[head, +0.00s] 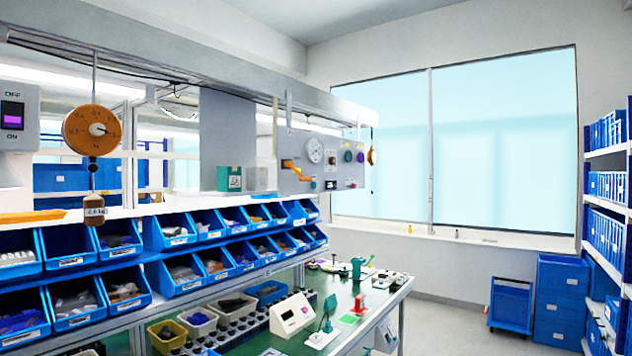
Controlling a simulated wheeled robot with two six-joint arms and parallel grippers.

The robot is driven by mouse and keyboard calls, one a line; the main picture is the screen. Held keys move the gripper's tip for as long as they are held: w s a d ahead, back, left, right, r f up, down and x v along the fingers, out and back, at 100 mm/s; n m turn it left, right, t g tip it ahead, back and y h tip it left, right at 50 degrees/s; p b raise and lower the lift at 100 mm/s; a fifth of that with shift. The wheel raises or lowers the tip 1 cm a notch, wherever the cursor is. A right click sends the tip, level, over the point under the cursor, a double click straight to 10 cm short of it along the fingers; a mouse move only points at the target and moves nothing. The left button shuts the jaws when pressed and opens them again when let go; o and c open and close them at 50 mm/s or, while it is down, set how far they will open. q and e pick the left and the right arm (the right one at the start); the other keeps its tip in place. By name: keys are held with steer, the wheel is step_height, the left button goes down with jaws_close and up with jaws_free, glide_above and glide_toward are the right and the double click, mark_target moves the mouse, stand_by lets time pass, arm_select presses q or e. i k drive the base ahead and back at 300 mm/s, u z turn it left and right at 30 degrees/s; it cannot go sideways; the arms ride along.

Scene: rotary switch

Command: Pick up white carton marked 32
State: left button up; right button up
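I cannot make out a white carton clearly marked 32 in the head view. A small green box with a white label (230,179) stands on the shelf above the blue bins; its print is too small to read. A pale, whitish box (262,179) stands just right of it, with no readable mark. Neither of my grippers is in view.
Rows of blue bins (180,229) with loose parts hang below the shelf. The green workbench (345,297) holds a white device (292,315), small trays and tools. A round orange dial (92,131) hangs at left. Floor is clear before the blue cart (511,304).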

mark_target(255, 176)
steer(key=z, duration=0.15)
steer(key=k, duration=0.5)
steer(key=z, duration=0.45)
steer(key=i, duration=1.45)
steer(key=u, duration=0.85)
steer(key=i, duration=0.9)
steer(key=u, duration=0.9)
